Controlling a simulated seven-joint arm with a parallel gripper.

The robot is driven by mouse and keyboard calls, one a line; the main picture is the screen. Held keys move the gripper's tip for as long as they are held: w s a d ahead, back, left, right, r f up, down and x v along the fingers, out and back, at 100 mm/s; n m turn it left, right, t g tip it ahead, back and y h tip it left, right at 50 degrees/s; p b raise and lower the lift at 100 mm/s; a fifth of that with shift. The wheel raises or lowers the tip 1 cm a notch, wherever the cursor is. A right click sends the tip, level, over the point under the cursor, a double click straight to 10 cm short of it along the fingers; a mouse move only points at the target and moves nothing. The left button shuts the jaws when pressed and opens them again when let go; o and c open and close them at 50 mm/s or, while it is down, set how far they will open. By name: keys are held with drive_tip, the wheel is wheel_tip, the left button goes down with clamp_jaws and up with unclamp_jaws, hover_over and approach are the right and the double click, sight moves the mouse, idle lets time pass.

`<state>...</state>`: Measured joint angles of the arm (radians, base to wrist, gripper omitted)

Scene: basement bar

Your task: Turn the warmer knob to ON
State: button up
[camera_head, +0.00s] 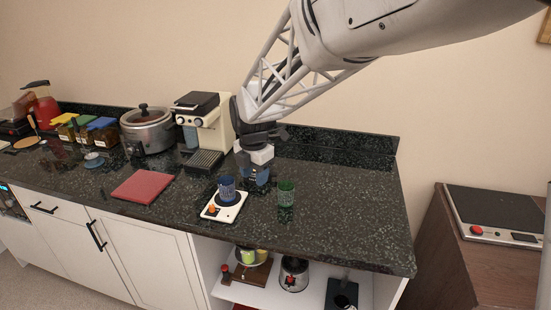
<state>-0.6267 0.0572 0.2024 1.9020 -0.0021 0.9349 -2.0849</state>
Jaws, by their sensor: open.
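The warmer (237,211) is a small white plate on the dark counter with a round dark heating disc. Its orange knob (212,209) is at the front left corner; its setting is too small to read. A blue cup (227,186) stands on the disc. My gripper (256,181) points down just behind and to the right of the blue cup, open. I see nothing between its fingers, but they are small and dark here. The gripper is apart from the knob, with the cup between them in the picture.
A green glass (286,193) stands right of the warmer. A red board (143,187) lies to the left. A coffee machine (203,122) and a slow cooker (147,131) stand behind. The counter (345,215) is clear on the right. A hot plate (495,213) sits on a separate cabinet.

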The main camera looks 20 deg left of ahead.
sight(211, 205)
drive_tip(key=a+f+n, duration=0.2)
drive_tip(key=a, duration=0.3)
drive_tip(key=a+f+n, duration=0.2)
drive_tip(key=a+n, duration=0.1)
drive_tip(key=a, duration=0.1)
drive_tip(key=a+f+n, duration=0.2)
drive_tip(key=a, duration=0.3)
drive_tip(key=shift+s+a+f+n, duration=0.25)
drive_tip(key=shift+a+n, duration=0.05)
drive_tip(key=shift+f, duration=0.15)
drive_tip(key=shift+f, duration=3.75)
clamp_jaws()
